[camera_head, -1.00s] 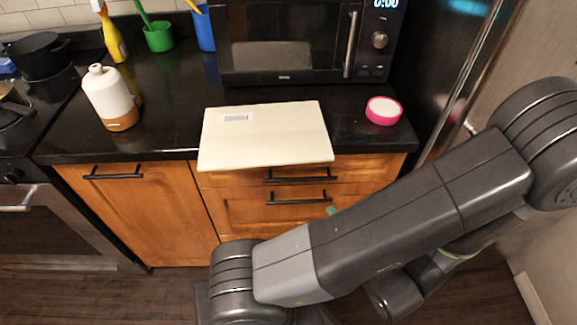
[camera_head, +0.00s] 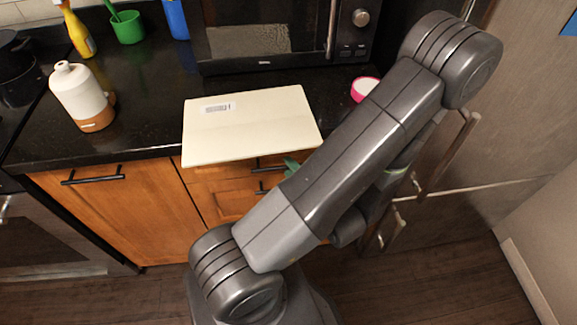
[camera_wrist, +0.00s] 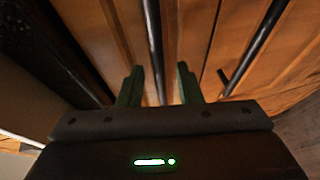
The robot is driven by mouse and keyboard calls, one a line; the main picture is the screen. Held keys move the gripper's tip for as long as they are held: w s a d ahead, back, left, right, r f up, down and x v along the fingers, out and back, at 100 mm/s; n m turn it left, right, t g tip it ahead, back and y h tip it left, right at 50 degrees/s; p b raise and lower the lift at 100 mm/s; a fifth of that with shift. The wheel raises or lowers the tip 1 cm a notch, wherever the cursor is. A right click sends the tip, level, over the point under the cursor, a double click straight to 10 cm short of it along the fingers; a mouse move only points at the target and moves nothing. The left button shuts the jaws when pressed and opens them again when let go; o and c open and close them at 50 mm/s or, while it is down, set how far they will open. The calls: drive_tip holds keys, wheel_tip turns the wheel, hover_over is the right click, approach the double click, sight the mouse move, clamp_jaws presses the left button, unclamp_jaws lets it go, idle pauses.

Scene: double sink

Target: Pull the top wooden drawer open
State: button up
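The top wooden drawer (camera_head: 207,174) sits under the counter edge and looks closed. Its dark bar handle (camera_head: 266,163) is partly hidden by my arm in the head view. In the wrist view the handle (camera_wrist: 153,35) runs between the two fingers of my gripper (camera_wrist: 158,75). The fingers are apart, one on each side of the bar, with gaps showing. In the head view only a green bit of my gripper (camera_head: 291,166) shows, beside the handle. The lower drawer's handle (camera_wrist: 256,45) lies to the right in the wrist view.
A cream board (camera_head: 250,125) lies on the black counter and overhangs its front edge above the drawer. A white-and-brown bottle (camera_head: 82,97), a pink-rimmed bowl (camera_head: 365,88) and a microwave (camera_head: 265,35) stand on the counter. A wooden cabinet door (camera_head: 120,205) is left of the drawers.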

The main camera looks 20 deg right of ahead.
drive_tip(key=shift+x, duration=0.9)
drive_tip(key=shift+c, duration=0.4)
clamp_jaws()
